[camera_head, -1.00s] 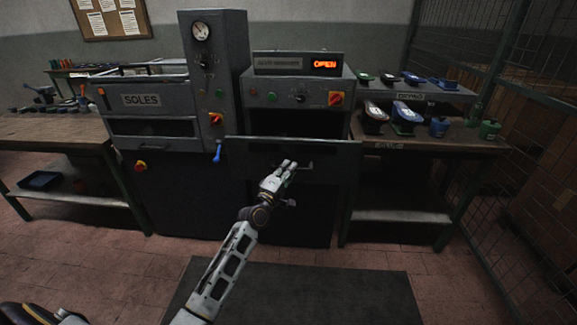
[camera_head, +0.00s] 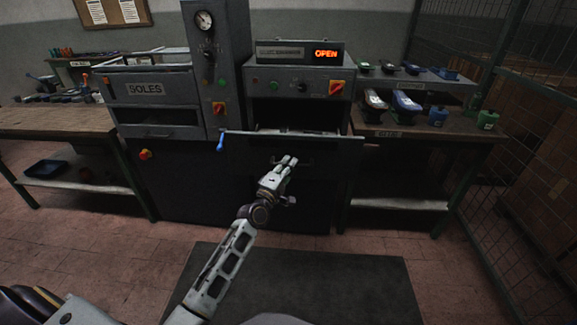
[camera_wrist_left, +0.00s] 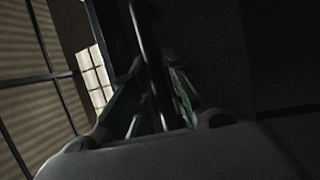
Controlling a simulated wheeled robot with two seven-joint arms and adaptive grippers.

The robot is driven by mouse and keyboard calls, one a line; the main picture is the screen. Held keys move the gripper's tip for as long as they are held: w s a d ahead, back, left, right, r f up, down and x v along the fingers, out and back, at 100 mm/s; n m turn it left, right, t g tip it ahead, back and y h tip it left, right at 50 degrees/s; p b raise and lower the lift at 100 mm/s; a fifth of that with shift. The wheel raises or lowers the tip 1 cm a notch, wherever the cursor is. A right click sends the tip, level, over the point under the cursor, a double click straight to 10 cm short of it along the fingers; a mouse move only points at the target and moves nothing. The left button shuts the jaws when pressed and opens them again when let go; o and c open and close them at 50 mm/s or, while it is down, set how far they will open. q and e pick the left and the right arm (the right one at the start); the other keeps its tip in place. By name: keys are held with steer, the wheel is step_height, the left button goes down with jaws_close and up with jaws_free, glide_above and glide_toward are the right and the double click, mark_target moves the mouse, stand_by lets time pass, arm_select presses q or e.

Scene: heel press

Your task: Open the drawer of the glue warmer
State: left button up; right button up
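The glue warmer (camera_head: 263,84) is the grey machine in the middle of the head view, with an orange display reading OPEN. Its drawer (camera_head: 245,148) has a wide dark front that stands out from the machine, and a pale strip of the inside shows behind its top edge. My left gripper (camera_head: 288,161) is at the drawer handle (camera_head: 308,161). In the left wrist view the handle bar (camera_wrist_left: 146,40) runs between the two fingers of the left gripper (camera_wrist_left: 158,100), which are closed in around it. The fingertip contact is dark and hard to see. My right gripper is not in view.
The SOLES machine (camera_head: 150,90) stands to the left, with a blue lever (camera_head: 221,142) close to the drawer's left end. A bench (camera_head: 440,137) with shoes and bottles stands to the right, beside a wire mesh fence (camera_head: 520,100).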

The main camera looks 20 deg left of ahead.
arm_select(q)
steer(key=o, duration=0.3)
steer(key=shift+o, duration=0.2)
steer(key=shift+s, duration=0.1)
steer(key=v, duration=1.2)
stand_by(0.5)
steer(key=shift+d+f, duration=0.1)
stand_by(0.5)
